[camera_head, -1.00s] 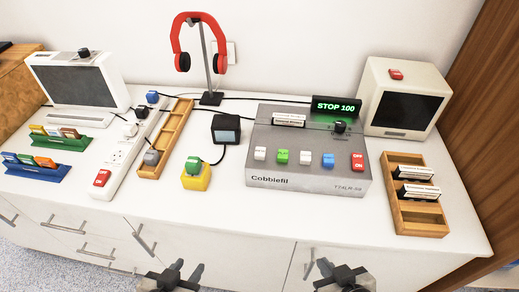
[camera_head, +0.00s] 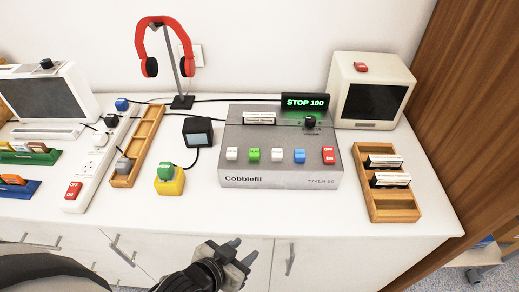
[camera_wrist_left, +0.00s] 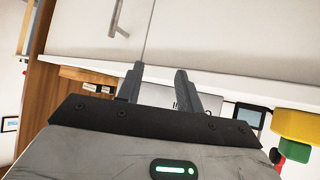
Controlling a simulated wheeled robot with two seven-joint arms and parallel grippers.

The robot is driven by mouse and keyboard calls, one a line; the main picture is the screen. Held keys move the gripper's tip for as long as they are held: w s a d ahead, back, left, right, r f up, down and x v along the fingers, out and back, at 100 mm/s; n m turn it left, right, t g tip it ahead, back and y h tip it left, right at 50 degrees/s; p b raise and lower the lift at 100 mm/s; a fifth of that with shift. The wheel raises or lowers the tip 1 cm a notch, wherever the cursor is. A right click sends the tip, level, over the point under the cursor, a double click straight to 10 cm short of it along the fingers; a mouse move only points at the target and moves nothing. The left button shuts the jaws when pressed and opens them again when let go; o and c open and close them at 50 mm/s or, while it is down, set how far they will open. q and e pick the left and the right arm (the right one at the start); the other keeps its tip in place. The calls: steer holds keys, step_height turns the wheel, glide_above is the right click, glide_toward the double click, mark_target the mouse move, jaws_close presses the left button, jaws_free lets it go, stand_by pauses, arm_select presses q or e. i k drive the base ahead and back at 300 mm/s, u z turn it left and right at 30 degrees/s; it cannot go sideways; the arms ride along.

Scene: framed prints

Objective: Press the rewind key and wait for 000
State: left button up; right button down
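The grey Cobbiefil player (camera_head: 277,182) stands on the white counter. The small key labels are too blurred to tell which is rewind. The display (camera_head: 305,102) reads STOP 100 in green. My left gripper (camera_head: 238,252) is open and empty, in front of the counter, below and apart from the keys. Its spread fingers also show in the left wrist view (camera_wrist_left: 160,74). My right gripper is out of view.
A yellow box with a green button (camera_head: 169,184) and a small dark screen (camera_head: 198,134) stand left of the player. A wooden cassette rack (camera_head: 394,214) is to its right, a monitor (camera_head: 367,70) behind. The counter strip before the player is clear.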

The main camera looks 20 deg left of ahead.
mark_target(232, 154)
steer(key=k, duration=0.3)
steer(key=u, duration=1.2)
